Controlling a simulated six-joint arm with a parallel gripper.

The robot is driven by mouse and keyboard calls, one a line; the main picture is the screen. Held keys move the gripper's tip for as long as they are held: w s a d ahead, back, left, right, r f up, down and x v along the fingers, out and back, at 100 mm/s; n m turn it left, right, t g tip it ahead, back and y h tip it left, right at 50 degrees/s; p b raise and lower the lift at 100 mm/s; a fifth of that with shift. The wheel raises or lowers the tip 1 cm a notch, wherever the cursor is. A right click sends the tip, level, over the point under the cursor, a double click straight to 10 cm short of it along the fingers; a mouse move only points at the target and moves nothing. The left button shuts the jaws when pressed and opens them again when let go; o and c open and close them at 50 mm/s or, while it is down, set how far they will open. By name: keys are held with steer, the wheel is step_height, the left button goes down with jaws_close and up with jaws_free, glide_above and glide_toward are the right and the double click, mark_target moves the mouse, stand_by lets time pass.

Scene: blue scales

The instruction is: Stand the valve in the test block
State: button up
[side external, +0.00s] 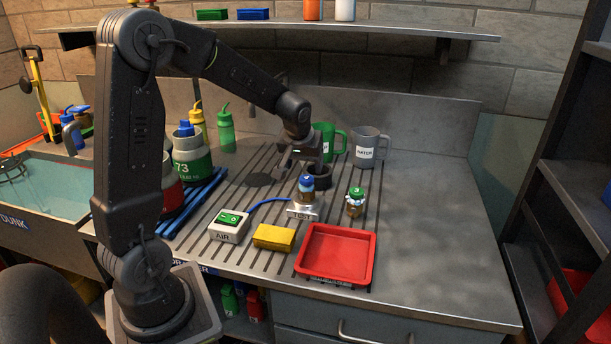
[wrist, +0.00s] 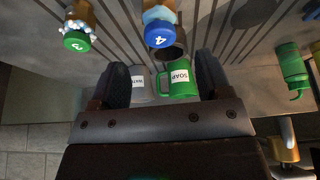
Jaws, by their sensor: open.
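A brass valve with a blue cap marked 4 (side external: 307,184) stands upright at the small metal test block (side external: 303,213); it also shows in the wrist view (wrist: 159,30), with pale blue foam around it. A second valve with a green cap marked 3 (side external: 355,204) stands to its right on the counter, with white bubbles on it. It is at the upper left of the wrist view (wrist: 77,38). My gripper (side external: 304,160) is open and empty, just behind and above the blue-capped valve. Its two dark fingers (wrist: 158,80) are apart in the wrist view.
A dark round holder (side external: 319,178) is directly behind the blue-capped valve. A green soap mug (side external: 325,142) and a grey water mug (side external: 367,148) stand behind my gripper. The air switch box (side external: 229,225), yellow sponge (side external: 274,237) and red tray (side external: 337,254) are in front. The counter's right side is clear.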

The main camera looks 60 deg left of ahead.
steer(key=s+d+r+m+t+h, duration=0.1)
steer(key=s+d+r+m, duration=0.3)
steer(key=s+d+r, duration=0.55)
steer(key=s+d+m+t+h, duration=0.1)
steer(key=s+d+m, duration=0.4)
steer(key=s+d, duration=0.5)
steer(key=shift+d+h, duration=0.55)
steer(key=shift+h, duration=0.05)
